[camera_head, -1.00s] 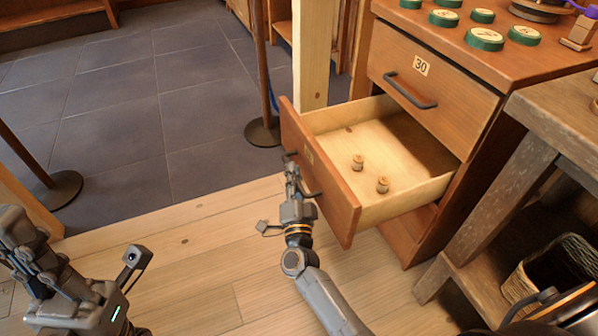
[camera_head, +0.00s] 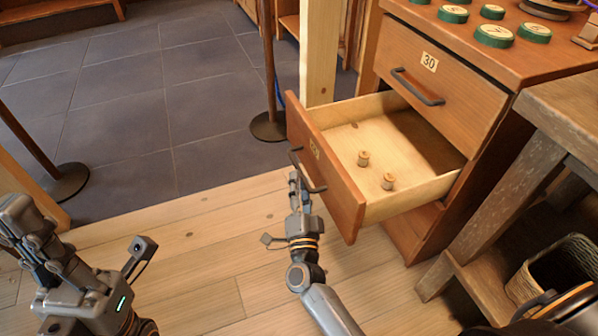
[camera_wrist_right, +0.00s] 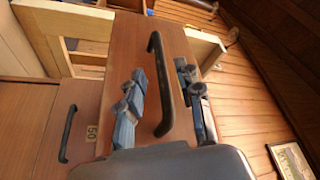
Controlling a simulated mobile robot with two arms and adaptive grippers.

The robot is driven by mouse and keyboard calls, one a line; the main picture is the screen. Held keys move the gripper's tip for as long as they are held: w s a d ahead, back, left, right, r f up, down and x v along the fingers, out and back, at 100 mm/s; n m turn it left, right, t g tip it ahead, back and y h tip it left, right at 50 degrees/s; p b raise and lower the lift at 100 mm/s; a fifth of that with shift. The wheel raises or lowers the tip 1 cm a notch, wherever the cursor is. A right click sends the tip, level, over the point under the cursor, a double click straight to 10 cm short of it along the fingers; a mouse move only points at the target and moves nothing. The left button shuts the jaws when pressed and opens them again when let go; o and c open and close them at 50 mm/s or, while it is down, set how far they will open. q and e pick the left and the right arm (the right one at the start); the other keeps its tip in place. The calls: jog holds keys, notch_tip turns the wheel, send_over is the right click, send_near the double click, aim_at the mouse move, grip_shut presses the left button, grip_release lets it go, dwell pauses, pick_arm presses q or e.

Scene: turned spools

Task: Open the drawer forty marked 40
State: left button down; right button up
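An open wooden drawer (camera_head: 335,185) sits pulled out below the closed drawer marked 30 (camera_head: 440,75). The small label (camera_head: 314,148) on its front is too slanted to read surely. Its dark bar handle (camera_head: 307,172) also shows in the right wrist view (camera_wrist_right: 163,85). My right gripper (camera_head: 295,185) is close in front of this handle. In the right wrist view its two fingers (camera_wrist_right: 163,100) are spread apart, one on each side of the handle, with clear gaps. My left gripper (camera_head: 25,225) is at the lower left, away from the cabinet; its opening is unclear.
A drawer marked 50 (camera_wrist_right: 90,130) shows in the right wrist view. A weathered wooden table (camera_head: 570,110) and a basket (camera_head: 555,275) are at right. Barrier posts (camera_head: 268,125) stand on the tiled floor.

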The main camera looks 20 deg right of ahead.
jog(key=v, duration=0.7)
jog(key=shift+s, duration=0.35)
jog(key=shift+a, duration=0.1)
